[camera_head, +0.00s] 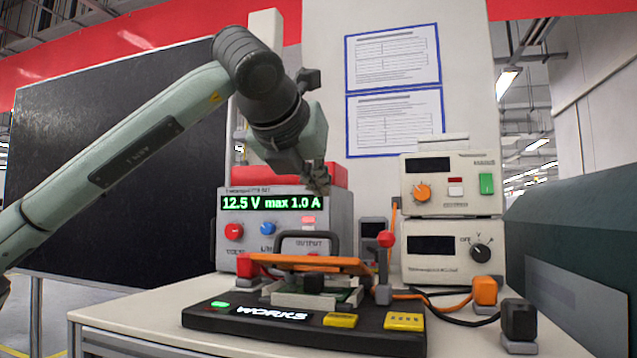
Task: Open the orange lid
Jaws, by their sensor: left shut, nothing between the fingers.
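The orange lid (305,264) lies nearly flat over a green board on a black test fixture (300,333) on the table. A black handle arches up behind the lid, and a dark block sits at its front edge. My left gripper (318,188) is shut and empty. It hangs above the lid, in front of the power supply's upper edge, with a clear gap down to the lid. My right gripper is not in view.
A power supply (285,232) reading 12.5 V stands behind the fixture. Two stacked instruments (452,247) stand at the right. A red-knobbed lever (385,241) rises at the lid's right. Orange and black cables run right. The table's front left (130,309) is clear.

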